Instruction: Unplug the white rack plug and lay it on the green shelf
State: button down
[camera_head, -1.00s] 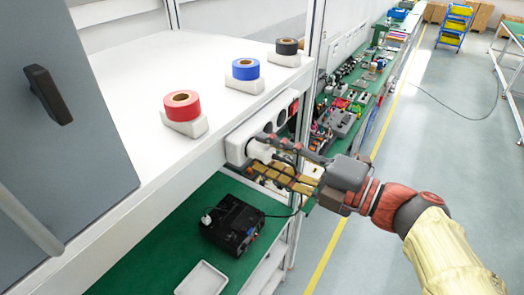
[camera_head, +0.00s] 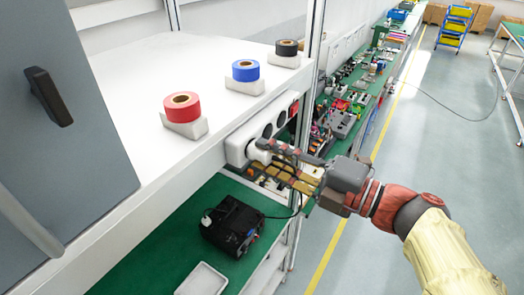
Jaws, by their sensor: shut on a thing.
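The white rack plug (camera_head: 258,151) is at the white socket strip (camera_head: 236,149) on the front edge of the upper white shelf. I cannot tell whether its prongs are still in the socket. My gripper (camera_head: 276,158) reaches in from the right and is shut on the plug, and its fingers hide part of it. The green shelf (camera_head: 150,250) lies below the white shelf, with a black device (camera_head: 232,226) on it. A dark cable runs from the device toward the gripper.
Red (camera_head: 182,107), blue (camera_head: 246,70) and black (camera_head: 286,47) tape rolls sit on white holders on the upper shelf. A white tray (camera_head: 203,280) lies on the green shelf in front of the device. A metal post stands behind the gripper. The green shelf's left part is clear.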

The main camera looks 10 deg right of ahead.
aim_at(273, 157)
jog(key=shift+d, duration=0.1)
dwell(0.4)
jog(key=shift+b+v, duration=0.6)
jog(key=shift+v, duration=1.8)
